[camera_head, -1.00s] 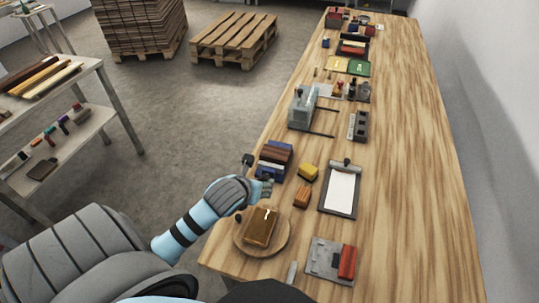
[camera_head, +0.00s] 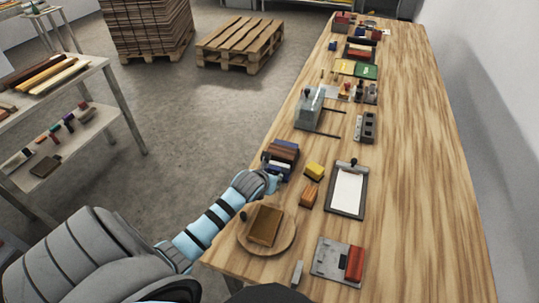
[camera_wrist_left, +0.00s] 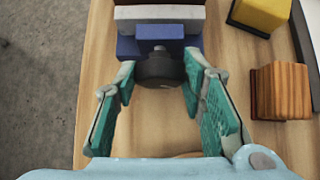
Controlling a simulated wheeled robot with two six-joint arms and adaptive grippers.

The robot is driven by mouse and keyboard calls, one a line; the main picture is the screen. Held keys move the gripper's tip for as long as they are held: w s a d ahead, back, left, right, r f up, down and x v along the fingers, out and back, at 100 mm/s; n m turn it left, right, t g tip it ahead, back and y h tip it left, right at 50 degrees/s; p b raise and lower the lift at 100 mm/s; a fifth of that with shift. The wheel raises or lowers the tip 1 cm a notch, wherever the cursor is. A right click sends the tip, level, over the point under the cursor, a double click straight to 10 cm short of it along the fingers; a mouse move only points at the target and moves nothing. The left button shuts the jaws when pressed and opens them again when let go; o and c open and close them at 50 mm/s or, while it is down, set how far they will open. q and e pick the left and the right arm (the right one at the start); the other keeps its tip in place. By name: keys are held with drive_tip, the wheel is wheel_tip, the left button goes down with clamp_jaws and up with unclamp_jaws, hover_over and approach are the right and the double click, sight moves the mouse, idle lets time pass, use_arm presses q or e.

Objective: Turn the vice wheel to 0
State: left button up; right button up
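The blue vice (camera_head: 292,147) stands on the wooden bench's left edge with brown and pale blocks in it. In the left wrist view its blue body (camera_wrist_left: 150,47) faces me, and its dark round wheel (camera_wrist_left: 160,69) sits between my left fingertips. My left gripper (camera_wrist_left: 159,72) has one teal-padded finger on each side of the wheel, very close to its rim. I cannot tell whether the pads press on it. In the head view my left gripper (camera_head: 272,181) is at the near side of the vice. No scale or number is readable. My right gripper is not in view.
A yellow block (camera_head: 314,171) and an orange-brown block (camera_head: 309,195) lie right of the vice. A clipboard (camera_head: 347,188) lies beyond them. A round wooden plate (camera_head: 285,243) with a brown block is nearer. The bench's right side is clear.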

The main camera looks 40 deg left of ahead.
use_arm(q)
drive_tip(key=c, duration=0.4)
drive_tip(key=shift+a+n+h, duration=0.2)
drive_tip(key=shift+n+h, duration=0.2)
drive_tip(key=shift+h, duration=0.2)
drive_tip(key=shift+a+f+n+t+h+b, duration=0.1)
drive_tip(key=shift+f+n+t+h+b, duration=0.1)
drive_tip(key=shift+n+t+h+b, duration=0.3)
drive_tip(key=h+b, duration=0.1)
drive_tip(key=b, duration=0.3)
drive_tip(key=n+t+h+b, duration=0.1)
drive_tip(key=h+b, duration=0.1)
drive_tip(key=b, duration=0.3)
drive_tip(key=n+t+h+b, duration=0.1)
drive_tip(key=b, duration=0.4)
drive_tip(key=shift+s+a+f, duration=0.2)
drive_tip(key=shift+a+f, duration=0.05)
drive_tip(key=shift+f, duration=0.15)
drive_tip(key=shift+r+n+h+b, duration=0.25)
drive_tip(key=shift+n+h+b, duration=0.05)
drive_tip(key=shift+b, duration=0.3)
